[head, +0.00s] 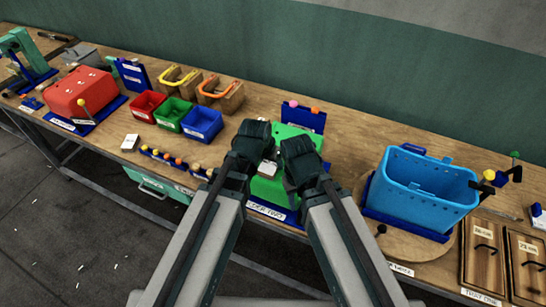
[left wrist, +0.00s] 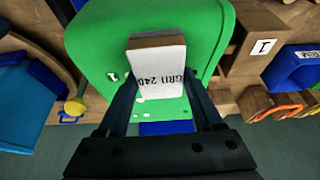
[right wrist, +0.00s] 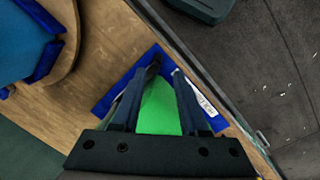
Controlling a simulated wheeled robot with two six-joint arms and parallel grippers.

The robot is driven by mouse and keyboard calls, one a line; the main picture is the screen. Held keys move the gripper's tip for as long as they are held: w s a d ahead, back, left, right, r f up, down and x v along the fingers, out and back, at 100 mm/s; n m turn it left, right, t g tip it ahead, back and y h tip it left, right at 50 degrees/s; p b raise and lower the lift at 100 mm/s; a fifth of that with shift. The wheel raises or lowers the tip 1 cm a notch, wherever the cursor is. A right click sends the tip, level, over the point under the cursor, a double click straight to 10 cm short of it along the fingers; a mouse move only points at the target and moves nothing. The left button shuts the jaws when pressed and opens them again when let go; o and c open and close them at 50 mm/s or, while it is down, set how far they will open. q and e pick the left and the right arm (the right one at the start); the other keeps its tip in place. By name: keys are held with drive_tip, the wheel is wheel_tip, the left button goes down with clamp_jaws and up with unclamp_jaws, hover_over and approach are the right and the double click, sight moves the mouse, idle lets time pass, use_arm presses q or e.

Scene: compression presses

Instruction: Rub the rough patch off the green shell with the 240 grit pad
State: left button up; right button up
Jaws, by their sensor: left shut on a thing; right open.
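The green shell (head: 262,190) sits on a blue base plate (head: 272,212) at the middle of the bench; it fills much of the left wrist view (left wrist: 90,45). My left gripper (left wrist: 158,88) is shut on the pad (left wrist: 157,66), a white-faced block with a brown edge marked GRIT 240. The pad (head: 266,169) is over the shell; I cannot tell whether it touches. My right gripper (right wrist: 158,85) is open and empty, its fingers on either side of a green shell part (right wrist: 158,112). The rough patch cannot be made out; arms hide part of the shell.
A blue tub (head: 420,190) on a round wooden board stands to the right, with wooden lids (head: 485,250) beyond. Red, green and blue bins (head: 203,122), clamps on wooden blocks (head: 218,92) and a red shell (head: 82,90) stand left. Small knobs line the front edge.

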use_arm(q)
wheel_tip(320, 180, up, 6)
drive_tip(key=p, duration=0.6)
drive_tip(key=shift+w, duration=0.1)
idle(0.3)
wheel_tip(320, 180, up, 3)
drive_tip(key=p, duration=0.3)
drive_tip(key=shift+r, duration=0.1)
idle(0.6)
